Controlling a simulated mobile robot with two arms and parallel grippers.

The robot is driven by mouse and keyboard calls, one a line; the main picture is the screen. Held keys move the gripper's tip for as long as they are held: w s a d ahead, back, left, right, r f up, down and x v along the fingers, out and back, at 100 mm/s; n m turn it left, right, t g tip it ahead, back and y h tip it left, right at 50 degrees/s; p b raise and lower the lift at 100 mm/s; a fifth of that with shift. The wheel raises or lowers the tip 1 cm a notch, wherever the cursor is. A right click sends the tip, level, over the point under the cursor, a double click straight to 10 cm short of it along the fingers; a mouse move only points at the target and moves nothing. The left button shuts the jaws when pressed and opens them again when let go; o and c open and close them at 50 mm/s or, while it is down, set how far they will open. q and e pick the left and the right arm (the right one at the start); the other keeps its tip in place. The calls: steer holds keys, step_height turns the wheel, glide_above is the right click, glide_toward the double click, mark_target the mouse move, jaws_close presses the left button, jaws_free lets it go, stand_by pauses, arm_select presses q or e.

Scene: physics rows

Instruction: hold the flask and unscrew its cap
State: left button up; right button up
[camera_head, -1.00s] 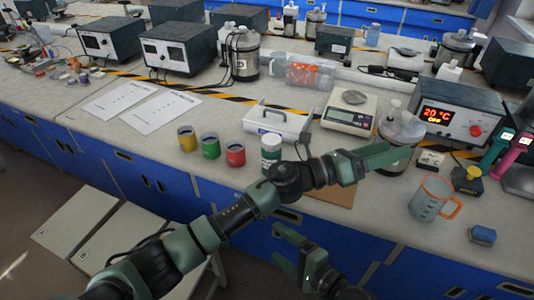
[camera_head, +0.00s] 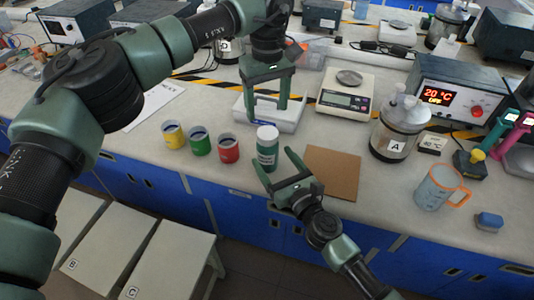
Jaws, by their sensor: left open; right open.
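The flask (camera_head: 267,154) is a small green bottle standing upright near the front edge of the bench. Its white cap (camera_head: 267,133) is on top. My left gripper (camera_head: 266,114) points down from above, open, with its fingertips a little above and behind the cap in the picture. My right gripper (camera_head: 273,163) is open and comes in from the front right, its two fingers on either side of the flask's lower part. I cannot tell whether the fingers touch it.
Yellow (camera_head: 173,135), green (camera_head: 200,140) and red (camera_head: 228,148) cups stand left of the flask. A brown board (camera_head: 333,172) lies to its right. Behind are a white device (camera_head: 290,113) and a scale (camera_head: 346,94). A glass vessel (camera_head: 394,132) and a measuring jug (camera_head: 437,187) stand further right.

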mark_target(268, 133)
steer(key=shift+x, duration=2.25)
jaws_close()
arm_select(q)
steer(key=m, duration=0.3)
steer(key=shift+d+m, duration=0.1)
steer(key=shift+m, duration=0.3)
steer(key=shift+f+m, duration=0.2)
steer(key=shift+m, duration=0.1)
steer(key=shift+f, duration=3.8)
